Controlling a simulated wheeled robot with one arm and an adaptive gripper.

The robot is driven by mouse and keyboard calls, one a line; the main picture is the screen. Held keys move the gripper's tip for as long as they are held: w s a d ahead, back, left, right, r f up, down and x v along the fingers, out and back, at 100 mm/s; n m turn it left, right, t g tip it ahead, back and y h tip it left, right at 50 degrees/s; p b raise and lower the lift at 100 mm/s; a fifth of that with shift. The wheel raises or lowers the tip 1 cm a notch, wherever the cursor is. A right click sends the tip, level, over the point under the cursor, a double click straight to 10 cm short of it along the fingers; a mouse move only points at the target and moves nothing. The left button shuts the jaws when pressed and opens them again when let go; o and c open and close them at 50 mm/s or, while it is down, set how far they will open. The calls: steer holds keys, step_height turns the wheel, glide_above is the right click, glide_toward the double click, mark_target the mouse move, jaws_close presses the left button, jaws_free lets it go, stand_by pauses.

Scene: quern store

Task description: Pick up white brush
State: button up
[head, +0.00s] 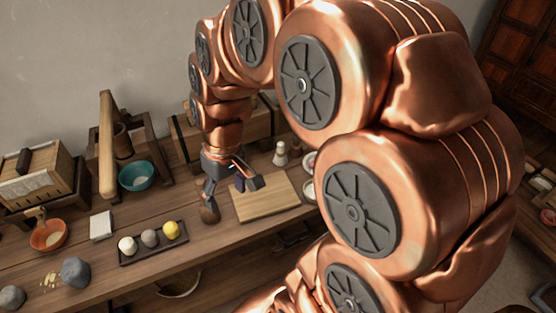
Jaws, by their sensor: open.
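My gripper (232,184) hangs over the wooden workbench with its fingers spread apart. A small dark blue thing (240,183) shows between the fingers; I cannot tell whether they touch it. A pale, upright thing (280,155) with a narrow top and wider base stands behind and to the right of my gripper, apart from it. It may be the white brush, but it is too small to be sure. A brown rounded thing (209,211) lies just below the left finger.
A wooden board (270,204) lies right of my gripper. A dark tray (138,258) holds white, grey and yellow balls. A teal bowl (136,177), orange bowl (48,236) and white block (101,226) stand left. Wooden devices line the wall. My arm hides the bench's right part.

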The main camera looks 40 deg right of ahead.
mark_target(281, 144)
steer(key=w+d+f+t+b, duration=0.25)
steer(key=w+d+f, duration=0.35)
steer(key=w+d, duration=0.5)
steer(key=shift+m+t+h, duration=0.8)
steer(key=shift+t, duration=0.05)
steer(key=w+d+f+b, duration=0.1)
steer(key=d+f, duration=0.1)
steer(key=d, duration=0.5)
steer(key=w+d+f+b, duration=0.1)
steer(key=d+f, duration=0.2)
steer(key=d, duration=0.3)
steer(key=w+d+f+b, duration=0.1)
steer(key=d+f+b, duration=0.1)
steer(key=d, duration=0.5)
steer(key=shift+d+f, duration=0.35)
steer(key=shift+f, duration=0.1)
steer(key=shift+d+f, duration=0.2)
steer(key=shift+d, duration=0.05)
steer(key=shift+w+f, duration=0.15)
steer(key=shift+f, duration=0.15)
steer(key=shift+p+x, duration=0.6)
steer(key=shift+x, duration=2.8)
steer(key=shift+d, duration=0.2)
steer(key=shift+c, duration=0.3)
steer(key=c, duration=1.1)
